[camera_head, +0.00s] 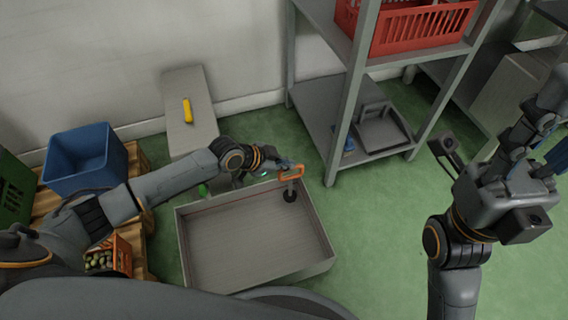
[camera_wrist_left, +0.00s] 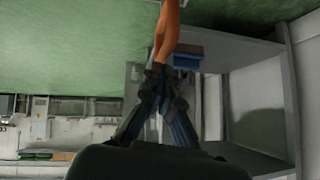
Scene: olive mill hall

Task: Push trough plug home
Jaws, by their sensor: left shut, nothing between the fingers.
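The trough (camera_head: 255,245) is a grey open box on the green floor, in the middle of the head view. The plug (camera_head: 290,193) has a black round foot, a grey stem and an orange handle, and stands upright at the trough's far right inner corner. Its orange handle also shows in the left wrist view (camera_wrist_left: 166,38). My left gripper (camera_head: 283,168) is shut and empty, right at the handle; whether it touches is unclear. Its fingertips (camera_wrist_left: 160,80) meet just below the handle in the wrist view. My right gripper (camera_head: 500,185) is far right, its fingers unclear.
A grey shelf (camera_head: 343,110) with a red crate (camera_head: 425,28) stands behind the trough. A blue bin (camera_head: 85,160) and an orange crate of olives (camera_head: 122,255) sit on pallets at left. A yellow object (camera_head: 188,110) lies on a grey block. Green floor right of the trough is clear.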

